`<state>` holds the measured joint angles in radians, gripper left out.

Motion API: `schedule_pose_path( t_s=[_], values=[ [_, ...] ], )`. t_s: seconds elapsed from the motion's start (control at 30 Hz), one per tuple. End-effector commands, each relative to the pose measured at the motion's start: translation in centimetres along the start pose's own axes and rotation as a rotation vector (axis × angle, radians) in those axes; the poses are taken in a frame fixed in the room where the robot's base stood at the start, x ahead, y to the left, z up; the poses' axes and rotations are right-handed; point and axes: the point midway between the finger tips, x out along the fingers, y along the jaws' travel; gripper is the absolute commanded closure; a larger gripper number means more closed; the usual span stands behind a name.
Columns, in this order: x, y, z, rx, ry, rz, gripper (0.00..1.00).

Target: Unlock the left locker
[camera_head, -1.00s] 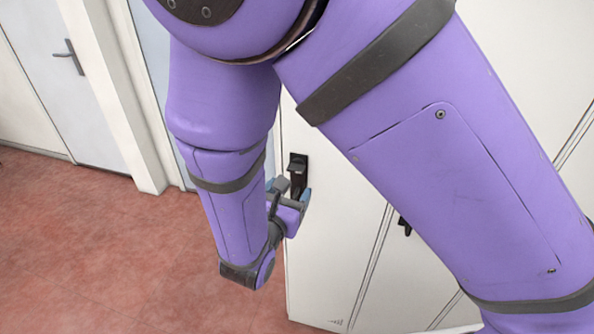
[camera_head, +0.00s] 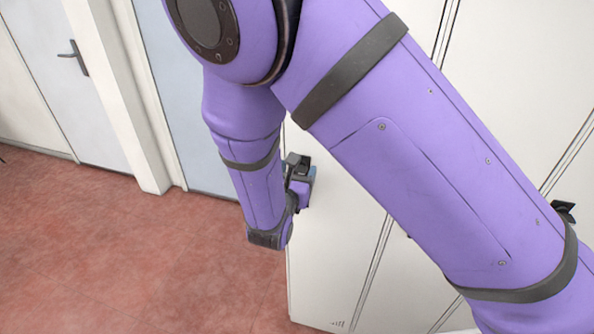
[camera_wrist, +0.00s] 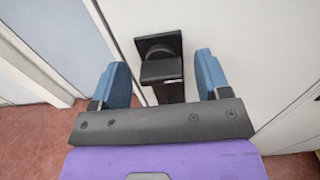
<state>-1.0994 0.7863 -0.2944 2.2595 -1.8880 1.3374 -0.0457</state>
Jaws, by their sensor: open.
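The left locker (camera_head: 335,262) is the pale door panel beside the red floor in the head view. Its black latch (camera_wrist: 160,52) shows in the wrist view as a dark plate with a rounded part and a block sticking out toward me. In the head view the latch (camera_head: 297,160) is mostly hidden behind my gripper. My gripper (camera_wrist: 162,72) is open, with one blue finger left of the latch and one right of it. Gaps show on both sides, so I see no grip on it. In the head view my gripper (camera_head: 306,180) is close to the door face.
More white locker doors stand to the right, with a dark handle (camera_head: 564,209) on one. My arm covers much of them. A grey door with a lever handle (camera_head: 73,58) is at the far left. The red floor (camera_head: 110,255) is clear.

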Motion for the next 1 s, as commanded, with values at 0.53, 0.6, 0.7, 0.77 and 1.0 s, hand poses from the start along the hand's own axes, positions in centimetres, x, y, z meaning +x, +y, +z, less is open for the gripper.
schedule_pose_path(
  t_s=[0.53,0.6,0.7,0.77,1.0],
  values=[
    [0.40,-0.03,0.02,0.000,0.000,-0.001,0.74],
    [0.40,-0.03,0.02,0.000,0.000,-0.001,0.80],
    [0.40,-0.03,0.02,0.002,0.000,-0.001,0.80],
    [0.40,-0.03,0.02,0.007,0.000,-0.001,0.80],
    [0.38,-0.06,0.00,0.083,0.001,-0.001,0.79]
  ],
)
